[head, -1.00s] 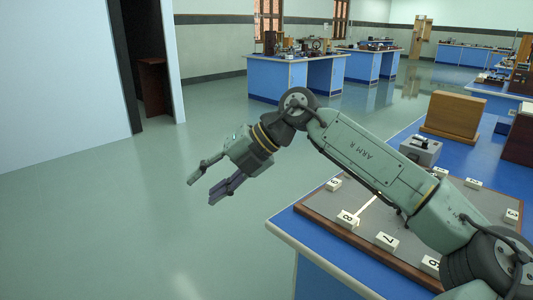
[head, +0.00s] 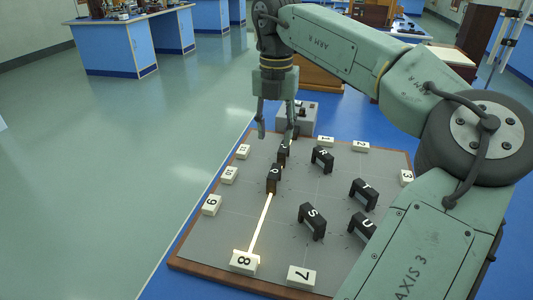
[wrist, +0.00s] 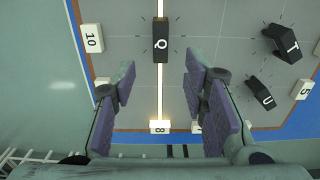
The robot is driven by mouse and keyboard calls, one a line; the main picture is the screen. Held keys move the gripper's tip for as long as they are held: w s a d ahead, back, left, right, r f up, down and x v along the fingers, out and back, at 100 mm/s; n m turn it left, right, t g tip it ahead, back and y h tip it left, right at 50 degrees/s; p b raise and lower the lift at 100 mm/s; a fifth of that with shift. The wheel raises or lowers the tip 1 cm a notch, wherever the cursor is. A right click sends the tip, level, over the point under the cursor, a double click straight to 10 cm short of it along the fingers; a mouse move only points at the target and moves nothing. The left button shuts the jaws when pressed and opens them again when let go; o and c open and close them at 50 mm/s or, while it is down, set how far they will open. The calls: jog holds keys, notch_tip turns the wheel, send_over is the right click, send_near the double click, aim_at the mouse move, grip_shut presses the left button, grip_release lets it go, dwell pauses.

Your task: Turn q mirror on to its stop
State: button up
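The q mirror is a black upright block marked Q (head: 274,178) on the grey board, at the left middle of its layout. In the wrist view the Q block (wrist: 160,45) lies top centre, its long side in line with the bright beam. The beam (head: 261,222) runs on from it to the white 8 block (head: 244,262). My gripper (head: 277,134) points down above the far part of the board. In the wrist view its fingers (wrist: 158,85) are wide apart, with nothing between them. Q is beyond the fingertips, apart from them.
Other black lettered blocks stand on the board: R (head: 322,158), S (head: 312,218), T (head: 363,193) and U (head: 362,225). White numbered blocks line its edge, such as 7 (head: 301,275). A grey box (head: 308,118) stands behind. Open floor lies left.

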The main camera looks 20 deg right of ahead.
aim_at(274, 170)
notch_tip(274, 170, down, 11)
jog(key=shift+s+r+p, duration=0.15)
jog(key=shift+r+p, duration=0.05)
jog(key=shift+p, duration=0.8)
grip_shut()
